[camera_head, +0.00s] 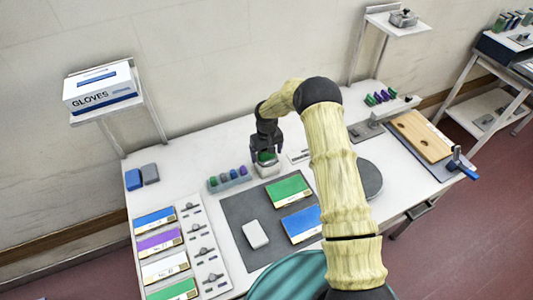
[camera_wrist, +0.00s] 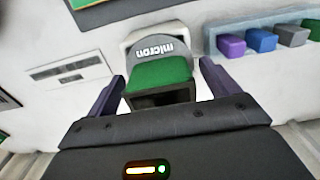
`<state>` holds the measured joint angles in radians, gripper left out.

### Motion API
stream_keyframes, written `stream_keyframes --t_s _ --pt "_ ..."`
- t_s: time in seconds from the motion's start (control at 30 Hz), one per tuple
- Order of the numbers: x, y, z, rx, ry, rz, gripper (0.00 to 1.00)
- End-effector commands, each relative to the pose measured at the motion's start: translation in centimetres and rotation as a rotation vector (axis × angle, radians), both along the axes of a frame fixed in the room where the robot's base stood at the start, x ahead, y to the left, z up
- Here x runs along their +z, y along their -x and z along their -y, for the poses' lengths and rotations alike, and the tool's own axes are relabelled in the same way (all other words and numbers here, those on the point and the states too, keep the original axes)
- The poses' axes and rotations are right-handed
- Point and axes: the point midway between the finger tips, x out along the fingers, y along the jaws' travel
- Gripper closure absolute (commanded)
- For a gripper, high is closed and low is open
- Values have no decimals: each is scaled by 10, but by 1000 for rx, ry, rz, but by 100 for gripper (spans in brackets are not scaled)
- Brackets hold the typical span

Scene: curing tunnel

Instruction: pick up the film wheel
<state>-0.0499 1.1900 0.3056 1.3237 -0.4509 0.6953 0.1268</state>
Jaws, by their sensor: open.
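The film wheel (camera_wrist: 160,62) appears to be the grey and green piece marked "micron" in the wrist view. It sits at a white holder (camera_wrist: 128,40) on the table. In the head view a bit of its green (camera_head: 266,157) shows just under my gripper, over the white holder (camera_head: 268,170). My gripper (camera_wrist: 162,85) is open, with one dark purple finger on each side of the wheel. I see gaps between the fingers and the wheel. In the head view my gripper (camera_head: 266,147) points down from above; the rest of the wheel is hidden there.
A tray (camera_head: 230,182) of small coloured blocks stands close left of the holder. A grey mat (camera_head: 240,210) with green (camera_head: 288,190) and blue panels lies in front. A white card (camera_wrist: 72,71) lies beside the holder. A gloves box (camera_head: 98,88) stands on a raised shelf.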

Motion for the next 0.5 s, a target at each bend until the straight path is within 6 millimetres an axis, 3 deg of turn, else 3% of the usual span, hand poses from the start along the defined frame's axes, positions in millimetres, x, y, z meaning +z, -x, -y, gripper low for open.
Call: stream_keyframes --t_s 0.37,0.5 --pt "0 0 0 1 0 0 13" --pt "0 0 0 1 0 0 38"
